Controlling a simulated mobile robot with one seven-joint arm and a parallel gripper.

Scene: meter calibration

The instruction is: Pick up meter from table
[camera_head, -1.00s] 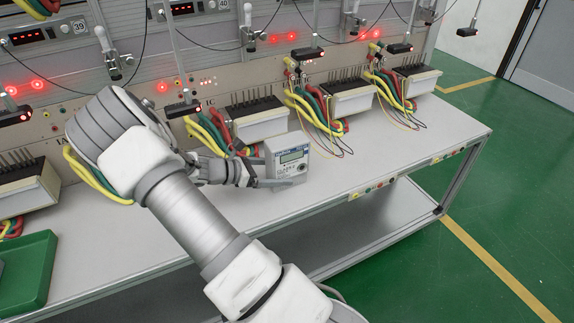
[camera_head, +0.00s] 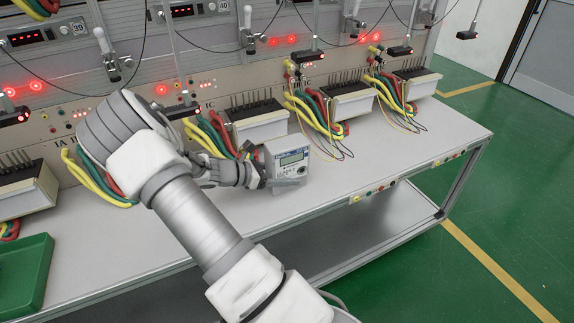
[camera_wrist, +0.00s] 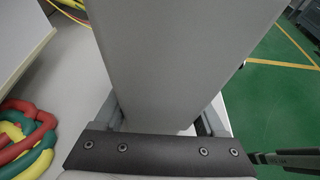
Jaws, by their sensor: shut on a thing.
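The meter (camera_head: 291,162) is a light grey box with a small display, upright at the table's middle. My gripper (camera_head: 268,177) is at its left side in the head view, with a finger across its lower front. In the wrist view the meter (camera_wrist: 180,60) fills the middle as a plain grey face between my gripper's fingers (camera_wrist: 165,118), and the gripper is shut on it. The table (camera_head: 340,182) lies under the meter. I cannot tell whether the meter's base touches it.
Test sockets with yellow, green and red cables stand along the back, one socket (camera_head: 258,124) just behind the meter. A green tray (camera_head: 38,275) is at the left. The table is clear to the right and front. Cables (camera_wrist: 25,140) also show in the wrist view.

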